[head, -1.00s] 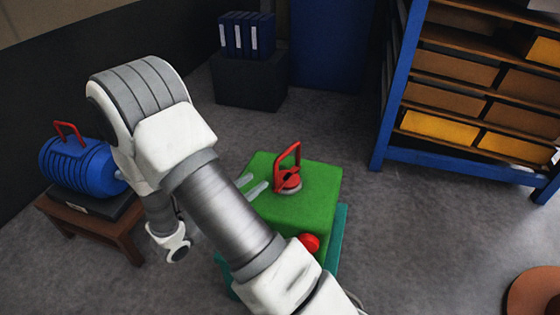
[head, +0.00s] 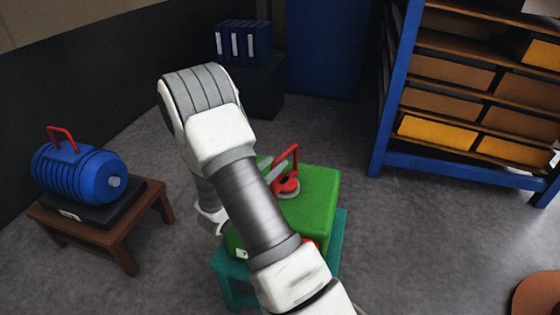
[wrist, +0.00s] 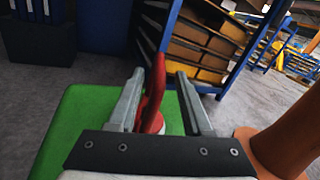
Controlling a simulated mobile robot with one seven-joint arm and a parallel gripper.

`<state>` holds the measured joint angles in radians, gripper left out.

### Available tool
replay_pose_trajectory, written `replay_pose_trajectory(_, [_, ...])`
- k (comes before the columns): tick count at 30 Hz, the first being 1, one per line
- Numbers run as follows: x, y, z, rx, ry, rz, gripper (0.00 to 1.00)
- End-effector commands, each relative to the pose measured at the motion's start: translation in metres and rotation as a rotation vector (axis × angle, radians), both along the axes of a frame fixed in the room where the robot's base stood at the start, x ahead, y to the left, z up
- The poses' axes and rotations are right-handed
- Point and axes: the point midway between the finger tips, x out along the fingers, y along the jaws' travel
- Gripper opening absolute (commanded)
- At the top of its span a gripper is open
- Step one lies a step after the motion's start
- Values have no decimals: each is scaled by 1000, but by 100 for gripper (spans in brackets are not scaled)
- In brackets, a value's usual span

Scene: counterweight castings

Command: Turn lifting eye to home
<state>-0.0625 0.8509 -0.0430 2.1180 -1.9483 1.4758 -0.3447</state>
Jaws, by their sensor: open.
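The red lifting eye (head: 286,175) stands on top of the green casting (head: 320,190) in the head view, its loop leaning up and to the right from a round base. In the wrist view, the lifting eye (wrist: 157,85) rises between the two grey fingers of my gripper (wrist: 158,80), with a gap visible on the right side. The fingers are apart, so my gripper is open. In the head view, my gripper (head: 272,170) shows only partly beside the eye, because my arm hides the rest. I cannot tell whether a finger touches the eye.
The green casting stands on a teal stand (head: 338,235). A blue motor-like casting (head: 75,175) with a red handle sits on a brown table (head: 120,235) at left. A blue-framed shelf (head: 385,120) stands at back right. Grey floor between is clear.

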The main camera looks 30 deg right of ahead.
Motion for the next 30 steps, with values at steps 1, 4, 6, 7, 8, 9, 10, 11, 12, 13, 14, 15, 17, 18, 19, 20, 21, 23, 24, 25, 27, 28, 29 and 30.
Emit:
replay_pose_trajectory(1, [3, -9, -1, 0, -1, -4, 50])
replay_pose_trajectory(4, [9, -21, -1, 0, -1, -4, 50])
replay_pose_trajectory(6, [11, -27, 0, 0, -1, -2, 50])
replay_pose_trajectory(7, [12, -28, 0, 0, -1, -1, 50])
replay_pose_trajectory(8, [13, -30, 0, 0, -1, -1, 50])
replay_pose_trajectory(9, [14, -32, 0, 0, -1, -1, 50])
replay_pose_trajectory(10, [14, -32, 0, 0, 0, -1, 50])
replay_pose_trajectory(11, [14, -33, 0, 0, 0, -1, 50])
replay_pose_trajectory(12, [15, -33, 0, 0, 0, -1, 50])
replay_pose_trajectory(13, [15, -33, 0, 0, 0, -1, 50])
replay_pose_trajectory(14, [15, -33, 1, 0, 0, 0, 50])
replay_pose_trajectory(15, [15, -33, 1, 0, 0, 0, 50])
replay_pose_trajectory(17, [15, -33, 1, 0, 0, 0, 50])
replay_pose_trajectory(18, [15, -33, 1, 0, 0, 0, 50])
replay_pose_trajectory(19, [15, -33, 1, 0, 0, 0, 44])
replay_pose_trajectory(20, [15, -33, 1, 0, 0, 0, 39])
replay_pose_trajectory(21, [15, -33, 1, 0, 0, 0, 32])
replay_pose_trajectory(23, [15, -33, 0, 0, 0, 0, 21])
replay_pose_trajectory(24, [15, -33, 0, 0, 0, 0, 14])
replay_pose_trajectory(25, [15, -33, 0, 0, 0, 0, 8])
replay_pose_trajectory(27, [15, -33, 0, 0, 0, 0, 0])
replay_pose_trajectory(28, [14, -33, 0, 0, 0, -1, 0])
replay_pose_trajectory(29, [14, -33, 0, 0, 0, -1, 0])
replay_pose_trajectory(30, [14, -33, 0, 0, 0, -1, 0])
